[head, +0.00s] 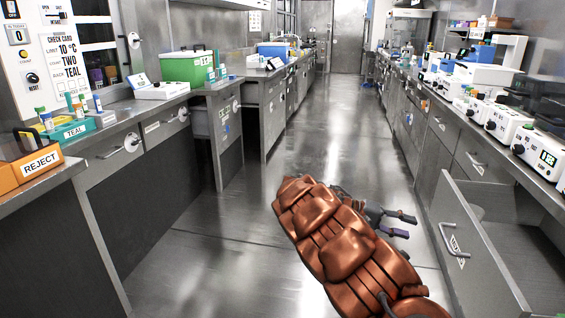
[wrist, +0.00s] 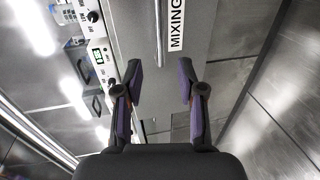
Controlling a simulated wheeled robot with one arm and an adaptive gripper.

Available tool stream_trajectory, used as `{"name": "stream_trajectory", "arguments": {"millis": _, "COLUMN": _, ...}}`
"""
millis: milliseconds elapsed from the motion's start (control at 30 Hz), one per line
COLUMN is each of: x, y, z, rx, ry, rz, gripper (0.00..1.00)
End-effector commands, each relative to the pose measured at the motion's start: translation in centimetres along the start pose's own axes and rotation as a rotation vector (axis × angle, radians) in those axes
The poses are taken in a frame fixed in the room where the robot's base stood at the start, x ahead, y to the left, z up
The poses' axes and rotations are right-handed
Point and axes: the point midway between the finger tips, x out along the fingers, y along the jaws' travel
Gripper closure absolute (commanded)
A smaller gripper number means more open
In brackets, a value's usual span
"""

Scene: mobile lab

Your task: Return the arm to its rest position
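My arm (head: 335,235) is a copper-coloured padded sleeve reaching up from the bottom right of the head view, over the aisle floor. My gripper (head: 408,225) is beyond its far end, pointing right toward the right-hand counter fronts. In the wrist view my gripper (wrist: 161,82) has its two purple-padded fingers spread apart with nothing between them. It is open and empty. Behind the fingers is a steel front with a label reading MIXING (wrist: 177,25). The sleeve hides part of the wrist in the head view.
An open drawer (head: 455,245) juts into the aisle at the right, close to my arm. The right counter holds several white instruments (head: 508,122). The left counter has an orange REJECT bin (head: 38,165), a TEAL rack (head: 72,131) and a green box (head: 187,68). The aisle floor (head: 325,110) ahead is clear.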

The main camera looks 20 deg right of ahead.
Motion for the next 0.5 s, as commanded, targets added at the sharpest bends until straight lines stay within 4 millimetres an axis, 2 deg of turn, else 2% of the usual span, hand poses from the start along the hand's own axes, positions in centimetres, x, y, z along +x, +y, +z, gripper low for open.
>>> {"name": "stream_trajectory", "arguments": {"millis": 67, "x": 0.0, "y": 0.3, "z": 0.1, "rx": 0.000, "ry": -0.002, "rz": -0.002, "gripper": 0.61}}
{"name": "stream_trajectory", "arguments": {"millis": 167, "x": -0.1, "y": 1.9, "z": 0.8, "rx": 0.000, "ry": -0.013, "rz": -0.013, "gripper": 0.61}}
{"name": "stream_trajectory", "arguments": {"millis": 333, "x": -0.4, "y": 7.2, "z": 3.6, "rx": 0.000, "ry": -0.052, "rz": -0.074, "gripper": 0.61}}
{"name": "stream_trajectory", "arguments": {"millis": 500, "x": -0.8, "y": 12.1, "z": 7.6, "rx": -0.011, "ry": -0.095, "rz": -0.172, "gripper": 0.61}}
